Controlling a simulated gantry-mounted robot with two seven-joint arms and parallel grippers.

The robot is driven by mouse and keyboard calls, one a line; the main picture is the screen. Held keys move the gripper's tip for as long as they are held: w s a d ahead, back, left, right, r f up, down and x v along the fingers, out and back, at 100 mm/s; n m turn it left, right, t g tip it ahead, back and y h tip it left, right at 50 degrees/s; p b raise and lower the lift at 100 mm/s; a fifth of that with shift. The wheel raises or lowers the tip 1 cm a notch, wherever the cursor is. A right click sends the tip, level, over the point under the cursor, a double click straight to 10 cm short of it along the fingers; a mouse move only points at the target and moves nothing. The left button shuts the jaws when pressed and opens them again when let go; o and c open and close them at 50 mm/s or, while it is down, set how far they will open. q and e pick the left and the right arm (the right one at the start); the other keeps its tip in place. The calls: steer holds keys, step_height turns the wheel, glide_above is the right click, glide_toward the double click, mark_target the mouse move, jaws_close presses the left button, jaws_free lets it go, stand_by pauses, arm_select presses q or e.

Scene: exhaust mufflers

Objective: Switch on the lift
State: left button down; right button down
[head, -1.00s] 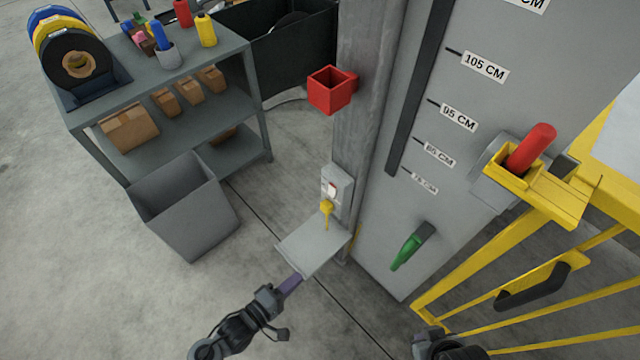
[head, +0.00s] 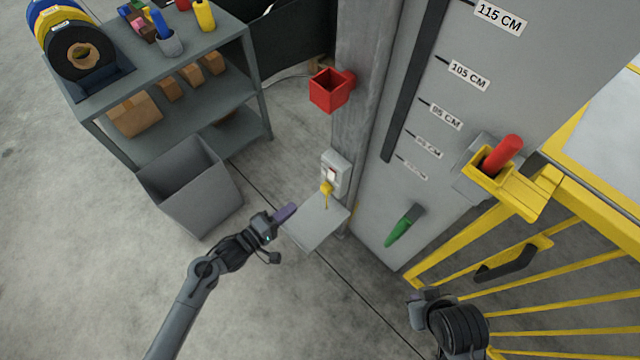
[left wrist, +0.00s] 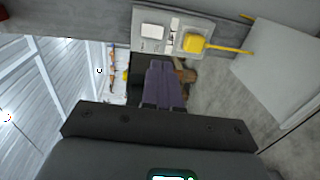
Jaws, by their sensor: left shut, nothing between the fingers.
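My left gripper (head: 288,211) is shut and empty, just left of the plate and apart from the box. In the left wrist view its purple fingers (left wrist: 163,84) are together, pointing towards the switch box (left wrist: 150,30) and yellow part (left wrist: 193,42). My right gripper (head: 418,297) is at the lower right by the yellow rails; its jaws are unclear.
A red open box (head: 328,90) is mounted higher on the post. A panel with height labels (head: 469,75), a green handle (head: 402,226) and a red handle (head: 502,154) stands right. A grey bin (head: 190,185) and shelf (head: 165,62) are left; yellow rails (head: 480,238) are right.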

arm_select(q)
steer(key=shift+d, duration=0.1)
steer(key=b, duration=0.7)
glide_toward(330, 178)
steer(key=r+x, duration=0.1)
steer(key=x, duration=0.4)
steer(key=shift+w+d+f, duration=0.6)
steer(key=shift+d, duration=0.1)
